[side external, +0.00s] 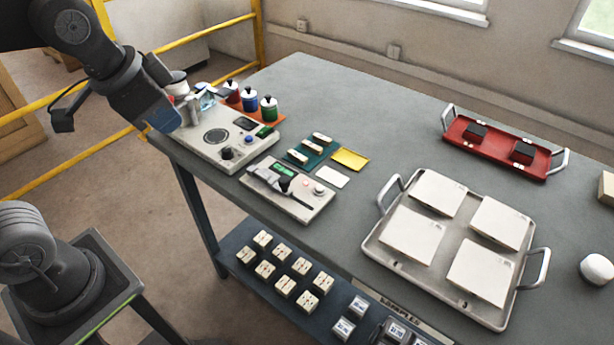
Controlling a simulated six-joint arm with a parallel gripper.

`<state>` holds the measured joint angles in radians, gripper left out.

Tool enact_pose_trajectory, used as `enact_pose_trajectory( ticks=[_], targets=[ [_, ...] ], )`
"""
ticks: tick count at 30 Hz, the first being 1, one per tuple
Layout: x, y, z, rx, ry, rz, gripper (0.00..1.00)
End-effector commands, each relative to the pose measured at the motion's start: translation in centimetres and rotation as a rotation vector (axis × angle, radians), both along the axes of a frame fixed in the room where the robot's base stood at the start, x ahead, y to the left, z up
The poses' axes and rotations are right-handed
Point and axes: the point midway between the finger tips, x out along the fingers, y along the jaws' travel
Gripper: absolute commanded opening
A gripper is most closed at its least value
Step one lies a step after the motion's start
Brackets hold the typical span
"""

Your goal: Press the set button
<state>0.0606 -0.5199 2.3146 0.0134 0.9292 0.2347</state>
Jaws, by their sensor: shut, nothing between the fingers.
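My gripper (166,120) is at the upper left, shut, over the left end of the larger grey instrument (207,152). Its fingertips are hard to make out. That instrument has a round dark plate, a black knob (227,153), a small blue button (248,139) and a small dark screen. A smaller grey instrument (314,207) in front has a green display (283,170), a dark gauge arm, a small reddish button (306,182) and a pale round button (319,189). Labels are too small to read, so I cannot tell which button is set. My gripper is apart from these buttons.
Red, blue and green jars (268,108) stand behind the larger instrument. A green mat (302,158) with pale pieces, a yellow pad (349,159) and a white card (332,177) lie mid-table. A tray (378,240) of white tiles and a red tray (497,151) are at right.

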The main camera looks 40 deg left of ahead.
Motion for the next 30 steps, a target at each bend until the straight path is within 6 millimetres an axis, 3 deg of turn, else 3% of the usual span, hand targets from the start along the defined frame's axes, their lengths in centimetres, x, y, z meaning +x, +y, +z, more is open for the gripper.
enact_pose_trajectory(
  ticks=[8,18,24,30],
  targets=[
    [7.4,-3.2,-0.1,0.143,0.098,-0.396,0.0],
    [15.6,-8.5,-4.2,0.289,0.201,-0.886,0.0],
    [18.6,-11.3,-7.3,0.342,0.241,-1.109,0.0],
    [19.8,-12.5,-8.8,0.365,0.257,-1.213,0.0]
  ],
)
